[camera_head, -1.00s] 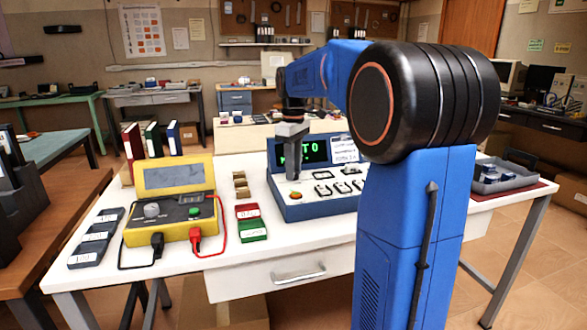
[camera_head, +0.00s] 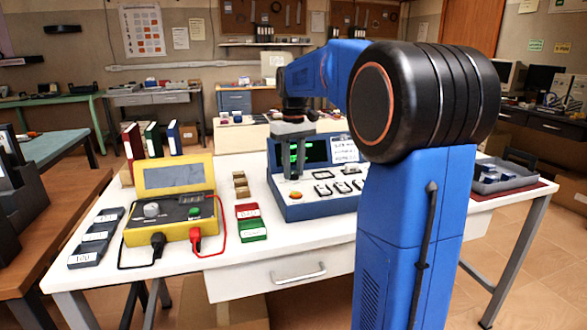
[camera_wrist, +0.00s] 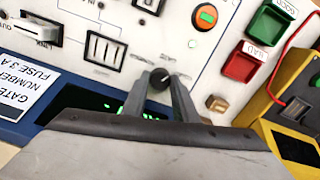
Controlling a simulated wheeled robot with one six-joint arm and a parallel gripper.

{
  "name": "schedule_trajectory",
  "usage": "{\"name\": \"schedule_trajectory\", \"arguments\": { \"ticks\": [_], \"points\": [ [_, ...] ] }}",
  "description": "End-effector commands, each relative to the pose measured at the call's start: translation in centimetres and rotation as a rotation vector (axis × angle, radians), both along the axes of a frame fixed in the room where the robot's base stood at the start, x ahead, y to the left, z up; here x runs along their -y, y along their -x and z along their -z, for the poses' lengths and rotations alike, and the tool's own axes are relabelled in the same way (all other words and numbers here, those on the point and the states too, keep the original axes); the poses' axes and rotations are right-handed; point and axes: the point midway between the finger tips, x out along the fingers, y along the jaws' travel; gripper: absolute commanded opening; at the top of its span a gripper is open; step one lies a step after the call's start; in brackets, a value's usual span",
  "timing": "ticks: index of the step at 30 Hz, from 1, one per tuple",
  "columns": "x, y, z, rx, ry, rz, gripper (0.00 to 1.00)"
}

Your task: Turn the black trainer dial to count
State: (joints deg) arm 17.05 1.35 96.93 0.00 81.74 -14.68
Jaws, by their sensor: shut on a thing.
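The trainer (camera_head: 320,209) is a blue console with a white panel and a dark green-lit display (camera_head: 317,151); it stands on the white table. In the wrist view, the black trainer dial (camera_wrist: 160,77) is a small round knob with a light pointer mark. My gripper (camera_wrist: 160,83) has a finger on each side of the dial and is shut on it. In the head view, my gripper (camera_head: 293,172) comes down over the panel in front of the display, and the dial is hidden there. The lettering around the dial is too small and turned to read.
A yellow meter (camera_head: 170,209) with black and red leads stands left of the trainer. Red (camera_head: 247,211) and green (camera_head: 252,231) blocks lie between them. A grey tray (camera_head: 503,177) is at right.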

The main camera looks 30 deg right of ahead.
Motion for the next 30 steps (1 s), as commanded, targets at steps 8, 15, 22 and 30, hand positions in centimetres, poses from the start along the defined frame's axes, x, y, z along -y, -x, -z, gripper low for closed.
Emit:
{"name": "schedule_trajectory", "arguments": {
  "ticks": [8,15,22,30],
  "points": [
    [0.02,-0.03,-0.06,0.002,0.0,0.166,0.04],
    [0.02,-0.04,-0.07,0.002,0.0,0.238,0.04],
    [0.02,-0.04,-0.07,0.002,0.0,0.255,0.04],
    [0.02,-0.04,-0.08,0.002,0.0,0.255,0.04]
  ]
}}
